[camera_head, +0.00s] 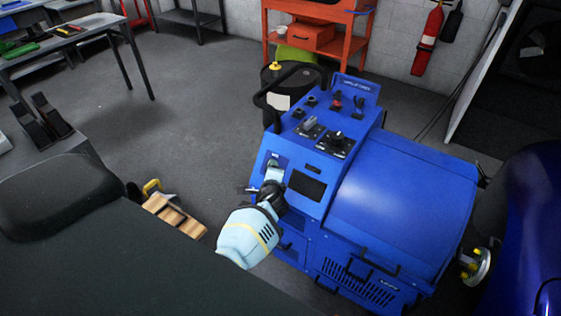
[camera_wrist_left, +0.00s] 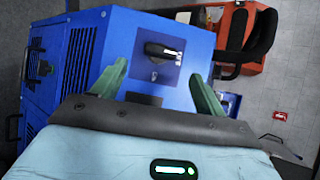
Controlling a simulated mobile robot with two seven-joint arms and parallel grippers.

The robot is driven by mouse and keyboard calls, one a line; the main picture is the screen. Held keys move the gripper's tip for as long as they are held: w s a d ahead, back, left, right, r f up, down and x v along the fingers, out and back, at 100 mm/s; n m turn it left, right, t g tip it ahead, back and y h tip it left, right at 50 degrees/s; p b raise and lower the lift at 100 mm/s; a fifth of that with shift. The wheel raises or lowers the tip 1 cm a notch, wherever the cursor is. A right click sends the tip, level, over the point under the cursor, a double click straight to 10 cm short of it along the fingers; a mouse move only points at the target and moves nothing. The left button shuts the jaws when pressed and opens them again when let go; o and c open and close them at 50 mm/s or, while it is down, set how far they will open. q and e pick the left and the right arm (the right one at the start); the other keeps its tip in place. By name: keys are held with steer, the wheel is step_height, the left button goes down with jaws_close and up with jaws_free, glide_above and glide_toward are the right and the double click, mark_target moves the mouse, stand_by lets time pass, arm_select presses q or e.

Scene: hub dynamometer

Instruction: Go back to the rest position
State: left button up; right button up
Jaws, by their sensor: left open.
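My left gripper (camera_head: 270,187) is in front of the blue dynamometer cabinet (camera_head: 400,195), at its left front face. In the left wrist view the two green fingers of the gripper (camera_wrist_left: 160,70) are spread apart with nothing between them. A black rotary switch (camera_wrist_left: 164,52) on a blue panel shows beyond and between the fingertips. The gripper looks apart from the switch, but the exact gap is hard to judge. In the head view the gripper and wrist cover part of the cabinet front. My right gripper is not in view.
A dark blue car body (camera_head: 535,210) is at the right. Open floor (camera_head: 185,110) lies left of the cabinet.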

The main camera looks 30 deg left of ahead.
arm_select(q)
steer(key=s+d+f+n+h, duration=0.25)
steer(key=s+f, duration=0.25)
steer(key=s, duration=0.5)
steer(key=s+d+f+n+h, duration=0.2)
steer(key=s+d+f+n, duration=0.15)
steer(key=s, duration=0.55)
steer(key=s+d+r+n+h, duration=0.1)
steer(key=s+d+n+h, duration=0.1)
steer(key=s, duration=0.8)
steer(key=s+d+r+n+g+h, duration=0.1)
steer(key=s+d+n, duration=0.4)
steer(key=s, duration=0.6)
steer(key=shift+d+h, duration=0.75)
steer(key=shift+d, duration=0.25)
steer(key=shift+s+r, duration=0.1)
